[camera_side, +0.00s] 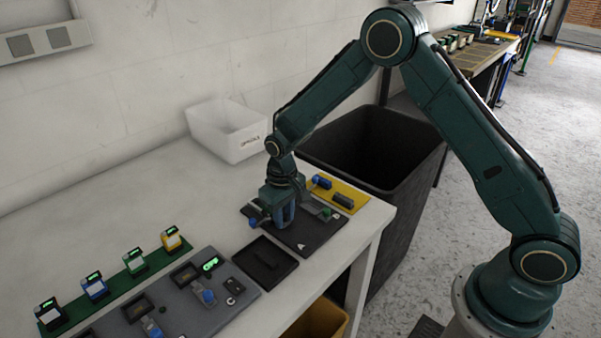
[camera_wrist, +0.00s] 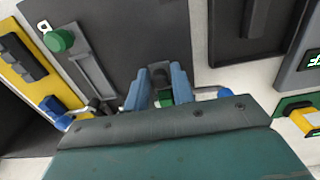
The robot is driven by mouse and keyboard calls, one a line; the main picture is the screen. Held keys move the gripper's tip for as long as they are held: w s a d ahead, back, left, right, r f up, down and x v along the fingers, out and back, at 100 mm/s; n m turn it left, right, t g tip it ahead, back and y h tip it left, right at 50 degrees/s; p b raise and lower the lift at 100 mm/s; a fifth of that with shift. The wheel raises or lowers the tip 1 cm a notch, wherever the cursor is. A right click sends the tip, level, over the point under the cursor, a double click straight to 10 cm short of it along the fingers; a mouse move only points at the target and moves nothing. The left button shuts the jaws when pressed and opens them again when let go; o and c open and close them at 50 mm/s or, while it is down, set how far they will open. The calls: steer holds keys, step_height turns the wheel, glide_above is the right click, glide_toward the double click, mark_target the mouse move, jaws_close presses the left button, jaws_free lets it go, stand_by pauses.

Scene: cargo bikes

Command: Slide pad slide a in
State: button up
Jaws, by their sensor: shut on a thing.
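The dark fixture plate (camera_side: 302,247) lies on the white bench, with a pale triangular mark near its front corner; it also shows in the wrist view (camera_wrist: 120,22). I cannot tell for certain that this piece is pad slide a. A green knob (camera_wrist: 57,40) sits at the end of a grey rail (camera_wrist: 92,75) on the plate. A blue knob (camera_side: 253,222) is at the plate's left side.
A yellow mat (camera_side: 352,191) with blue and dark parts lies to the right. A black tray (camera_side: 286,280) and a grey panel (camera_side: 244,302) lie to the left. A white bin (camera_side: 215,135) stands behind. A large black bin (camera_side: 400,150) stands beyond the bench edge.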

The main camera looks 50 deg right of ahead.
steer(key=shift+w, duration=1.05)
steer(key=o, duration=0.5)
steer(key=shift+o, duration=0.2)
steer(key=shift+a+r, duration=0.1)
steer(key=shift+r, duration=0.1)
steer(key=shift+w+r, duration=0.15)
steer(key=shift+r, duration=1.95)
steer(key=shift+s, duration=0.25)
